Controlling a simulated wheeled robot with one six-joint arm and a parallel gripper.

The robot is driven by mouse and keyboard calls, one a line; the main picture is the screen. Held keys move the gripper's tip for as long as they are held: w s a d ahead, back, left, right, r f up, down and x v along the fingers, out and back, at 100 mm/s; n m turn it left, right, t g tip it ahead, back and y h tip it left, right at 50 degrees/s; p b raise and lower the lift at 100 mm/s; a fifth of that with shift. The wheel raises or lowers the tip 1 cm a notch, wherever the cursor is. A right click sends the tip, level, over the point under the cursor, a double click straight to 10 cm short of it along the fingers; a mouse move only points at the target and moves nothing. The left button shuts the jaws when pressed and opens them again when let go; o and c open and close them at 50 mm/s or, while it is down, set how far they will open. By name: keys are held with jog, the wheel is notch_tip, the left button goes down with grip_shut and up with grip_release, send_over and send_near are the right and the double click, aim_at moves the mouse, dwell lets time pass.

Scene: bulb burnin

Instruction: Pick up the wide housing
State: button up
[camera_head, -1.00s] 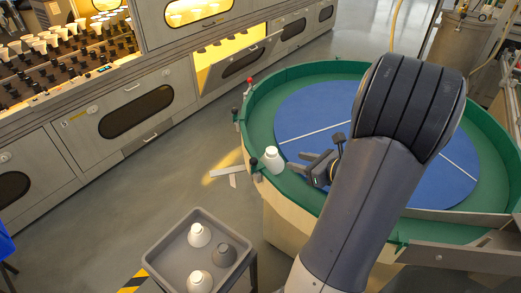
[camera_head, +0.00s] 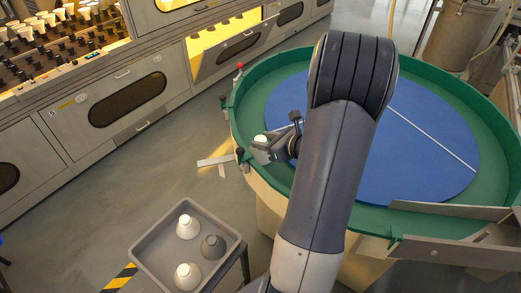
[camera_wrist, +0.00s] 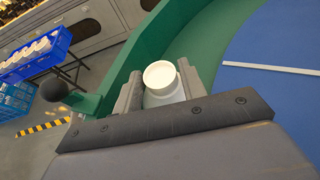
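A white housing with a round pale top (camera_head: 260,139) stands by the left rim of the green-walled round table (camera_head: 243,117). My gripper (camera_head: 266,147) is at it, reaching in from the right. In the wrist view the housing (camera_wrist: 162,82) sits between the two fingers of my gripper (camera_wrist: 160,88), one finger on each side. The fingers lie very close to its sides; I cannot tell whether they press on it. Its lower part is hidden by the gripper. I take it for the wide housing.
A grey tray (camera_head: 151,251) left of the table holds two white housings (camera_head: 187,227) and a grey one (camera_head: 212,246). The table's blue disc (camera_head: 420,170) is clear. Black knobs (camera_head: 240,151) stand at the rim. Blue crates (camera_wrist: 35,55) show at left in the wrist view.

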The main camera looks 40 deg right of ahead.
aim_at(261, 139)
jog(key=x, duration=0.3)
jog(key=shift+w+a+f, duration=0.1)
jog(key=c, duration=0.6)
jog(key=shift+c, duration=0.2)
